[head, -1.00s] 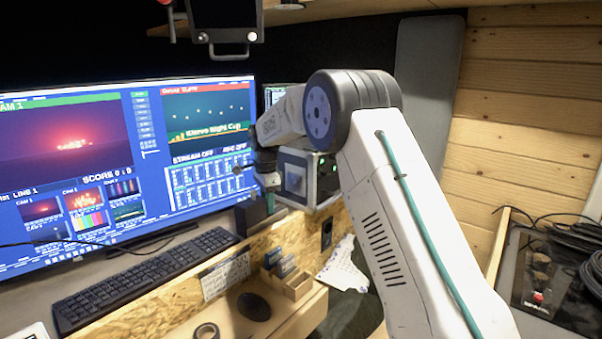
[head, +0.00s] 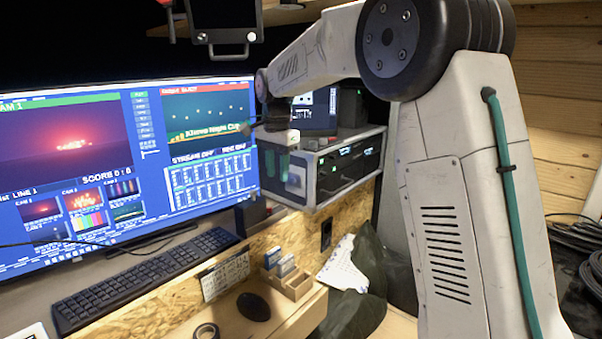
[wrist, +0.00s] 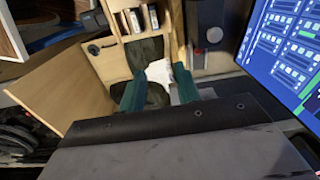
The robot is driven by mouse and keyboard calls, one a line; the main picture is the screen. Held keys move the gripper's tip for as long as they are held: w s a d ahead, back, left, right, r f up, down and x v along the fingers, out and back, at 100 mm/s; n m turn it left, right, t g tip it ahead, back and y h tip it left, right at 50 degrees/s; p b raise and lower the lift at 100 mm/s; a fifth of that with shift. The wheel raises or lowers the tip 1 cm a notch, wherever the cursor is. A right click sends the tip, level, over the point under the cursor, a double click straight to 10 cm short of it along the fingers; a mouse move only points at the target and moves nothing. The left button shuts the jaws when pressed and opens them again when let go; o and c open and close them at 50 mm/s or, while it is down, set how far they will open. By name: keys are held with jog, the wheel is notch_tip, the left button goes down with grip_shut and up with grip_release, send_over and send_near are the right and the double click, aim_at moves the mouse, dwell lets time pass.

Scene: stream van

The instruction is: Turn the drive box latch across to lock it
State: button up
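My gripper (head: 277,172) hangs in front of the silver and black equipment case (head: 345,168) in the head view. In the wrist view its two green fingers (wrist: 160,92) are apart with nothing held between them; white paper shows beyond the gap. A small wooden box with upright drives (head: 290,280) sits on the lower wooden ledge in the head view, well below my gripper. Upright drives in a wooden holder (wrist: 140,20) also show at the top of the wrist view. I cannot make out the drive box latch for certain, or which way it is turned.
The large monitor (head: 120,165) stands close left of my gripper. A keyboard (head: 145,278) lies below it. A mouse (head: 253,307) and tape roll (head: 206,331) are on the lower ledge. A small screen (head: 228,20) hangs above.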

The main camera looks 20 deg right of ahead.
jog(key=s+r+n, duration=0.4)
jog(key=s+n, duration=0.2)
jog(key=s, duration=0.8)
jog(key=shift+s+a, duration=0.2)
jog(key=shift+s, duration=0.2)
